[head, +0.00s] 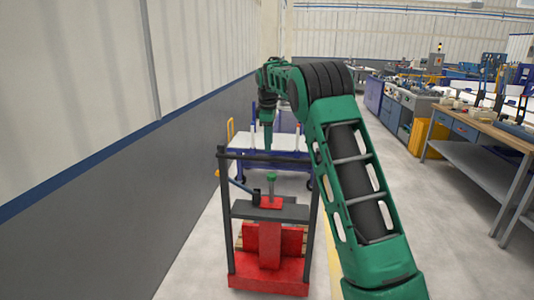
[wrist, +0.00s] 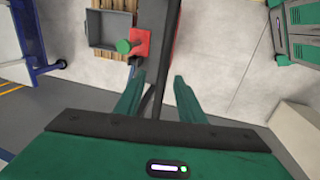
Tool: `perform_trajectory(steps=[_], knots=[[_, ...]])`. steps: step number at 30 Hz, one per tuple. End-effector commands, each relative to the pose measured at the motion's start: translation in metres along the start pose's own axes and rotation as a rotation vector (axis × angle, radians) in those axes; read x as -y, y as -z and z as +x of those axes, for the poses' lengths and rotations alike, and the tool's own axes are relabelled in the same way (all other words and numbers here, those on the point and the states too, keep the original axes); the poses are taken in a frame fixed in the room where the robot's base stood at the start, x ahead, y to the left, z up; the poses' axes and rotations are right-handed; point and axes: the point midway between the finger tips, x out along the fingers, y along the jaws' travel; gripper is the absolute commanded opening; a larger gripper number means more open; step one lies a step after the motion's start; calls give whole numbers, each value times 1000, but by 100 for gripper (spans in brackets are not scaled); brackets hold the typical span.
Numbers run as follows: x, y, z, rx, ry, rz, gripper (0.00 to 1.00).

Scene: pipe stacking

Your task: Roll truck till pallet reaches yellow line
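The truck (head: 268,278) has a red base and a dark upright frame with a top handle bar (head: 240,153). It stands on the floor in front of me. A wooden pallet (head: 240,243) shows partly behind its red front; its slats also show in the wrist view (wrist: 112,5) beside a grey bin. My gripper (head: 268,148) points down at the handle bar. In the wrist view, its green fingers (wrist: 160,76) are apart, with the dark bar between them and gaps visible; contact is unclear. A yellow line (head: 334,260) runs along the floor right of the truck, partly hidden by my arm.
A blue-framed cart (head: 290,143) with a pale top stands beyond the truck. A grey wall (head: 110,205) runs close on the left. Workbenches (head: 470,135) line the right, with open floor between them and my arm.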

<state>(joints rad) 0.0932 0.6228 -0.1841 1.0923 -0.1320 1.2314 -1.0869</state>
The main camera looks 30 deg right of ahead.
Motion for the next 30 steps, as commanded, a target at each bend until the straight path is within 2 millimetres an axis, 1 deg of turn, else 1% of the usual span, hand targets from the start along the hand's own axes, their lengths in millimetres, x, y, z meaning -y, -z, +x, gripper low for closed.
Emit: perform_trajectory(steps=[1, 3, 6, 9, 14, 26, 28, 30], knots=[[-1, 0, -10, -1, -3, 0, 36], [-1, 0, -22, -1, -3, 0, 36], [-2, 0, -34, -1, -2, 0, 36], [-2, 1, -41, -1, -1, 0, 36], [-2, 1, -46, 0, 0, 0, 36], [-1, 0, -46, 0, 0, 0, 36], [0, -1, -47, 0, 1, 8, 36], [4, -7, -51, -1, 2, 33, 36]])
